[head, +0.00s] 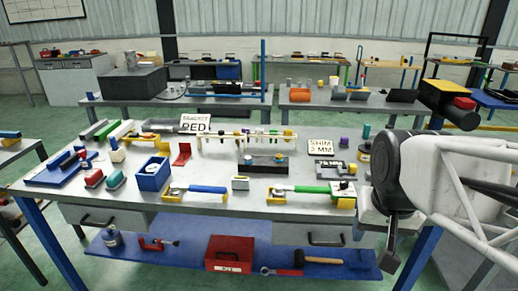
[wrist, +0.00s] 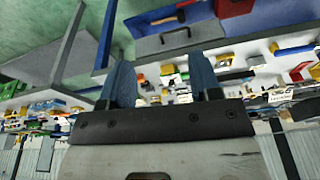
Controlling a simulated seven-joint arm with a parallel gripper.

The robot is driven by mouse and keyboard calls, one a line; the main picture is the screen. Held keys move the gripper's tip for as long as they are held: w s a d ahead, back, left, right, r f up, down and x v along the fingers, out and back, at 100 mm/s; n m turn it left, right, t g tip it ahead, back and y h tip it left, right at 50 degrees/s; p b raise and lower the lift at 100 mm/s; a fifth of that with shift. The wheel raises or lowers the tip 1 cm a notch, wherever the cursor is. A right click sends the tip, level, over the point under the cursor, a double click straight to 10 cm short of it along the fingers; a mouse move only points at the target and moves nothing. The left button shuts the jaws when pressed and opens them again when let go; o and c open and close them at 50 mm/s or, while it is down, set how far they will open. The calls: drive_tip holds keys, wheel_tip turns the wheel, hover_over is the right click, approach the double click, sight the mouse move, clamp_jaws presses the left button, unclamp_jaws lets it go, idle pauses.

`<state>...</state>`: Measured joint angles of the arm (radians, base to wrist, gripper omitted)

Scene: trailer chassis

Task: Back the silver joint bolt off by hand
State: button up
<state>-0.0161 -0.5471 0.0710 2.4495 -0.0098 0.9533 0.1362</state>
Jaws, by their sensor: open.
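I cannot pick out the silver joint bolt for certain in either view; the small parts on the bench are too small to tell apart. A dark block (head: 263,162) sits mid-bench below a pale rail with several small pieces. A blue-handled tool (head: 207,189) and a green-handled tool (head: 312,189) lie on yellow holders along the front. My gripper (head: 390,250) is at the bench's right end in the head view, apart from these things. In the wrist view its two blue-grey fingers (wrist: 162,80) stand wide apart, with nothing held between them.
The grey workbench (head: 120,195) is crowded: a blue bin (head: 153,174), a red holder (head: 181,153), and sign cards reading RED (head: 196,123) and SHIM 3 MM (head: 321,147). A red toolbox (head: 228,253) and a hammer (head: 310,261) lie on the blue lower shelf. Other benches stand behind.

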drive_tip(key=w+a+r+m, duration=0.2)
drive_tip(key=w, duration=0.6)
drive_tip(key=w+a+r+m, duration=0.1)
drive_tip(key=w+a+r, duration=0.1)
drive_tip(key=w, duration=0.6)
drive_tip(key=m+g, duration=0.2)
drive_tip(key=m, duration=0.9)
hover_over(250, 157)
wheel_tip(250, 157, down, 17)
drive_tip(key=shift+s+f, duration=0.15)
drive_tip(key=shift+f, duration=3.9)
